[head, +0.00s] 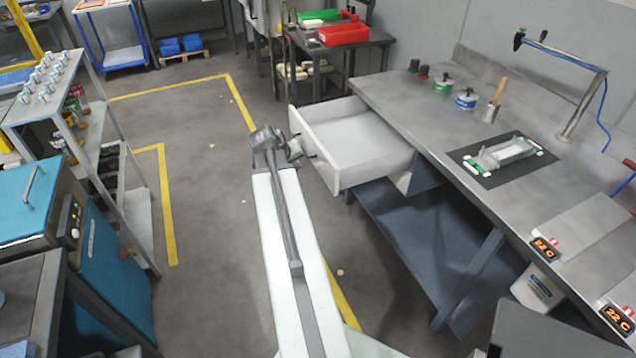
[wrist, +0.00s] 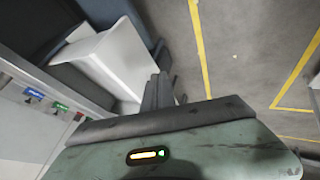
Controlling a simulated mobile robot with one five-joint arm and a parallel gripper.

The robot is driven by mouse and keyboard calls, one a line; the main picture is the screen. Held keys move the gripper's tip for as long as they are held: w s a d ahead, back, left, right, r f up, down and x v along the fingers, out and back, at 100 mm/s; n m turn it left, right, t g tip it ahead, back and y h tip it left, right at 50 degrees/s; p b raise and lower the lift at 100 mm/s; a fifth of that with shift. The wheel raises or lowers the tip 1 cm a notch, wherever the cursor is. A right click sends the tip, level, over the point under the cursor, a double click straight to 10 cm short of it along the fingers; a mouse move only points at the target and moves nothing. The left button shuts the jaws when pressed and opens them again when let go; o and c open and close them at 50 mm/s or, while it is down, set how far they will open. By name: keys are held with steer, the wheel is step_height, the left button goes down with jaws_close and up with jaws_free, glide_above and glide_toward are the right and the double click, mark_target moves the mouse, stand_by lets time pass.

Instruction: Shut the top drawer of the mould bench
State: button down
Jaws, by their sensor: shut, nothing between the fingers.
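The top drawer (head: 350,145) of the mould bench (head: 440,120) is pulled far out. It is white, and its inside looks empty. Its front panel faces left, toward my gripper (head: 290,150), which is beside the panel near the dark handle. I cannot tell whether they touch. In the wrist view, my gripper's fingers (wrist: 158,92) are together with nothing between them. The white drawer (wrist: 115,60) shows just left of the fingers there. Part of the front panel is hidden behind my gripper in the head view.
On the bench top stand small jars (head: 466,100), a cup with a wooden handle (head: 490,113), and a dark mat (head: 500,158) with a mould. A blue lower shelf (head: 410,225) lies beneath the drawer. The floor (head: 215,190) left of my arm is clear.

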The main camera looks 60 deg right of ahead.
steer(key=b, duration=0.8)
glide_toward(322, 171)
steer(key=shift+x, duration=2.1)
steer(key=shift+a, duration=0.1)
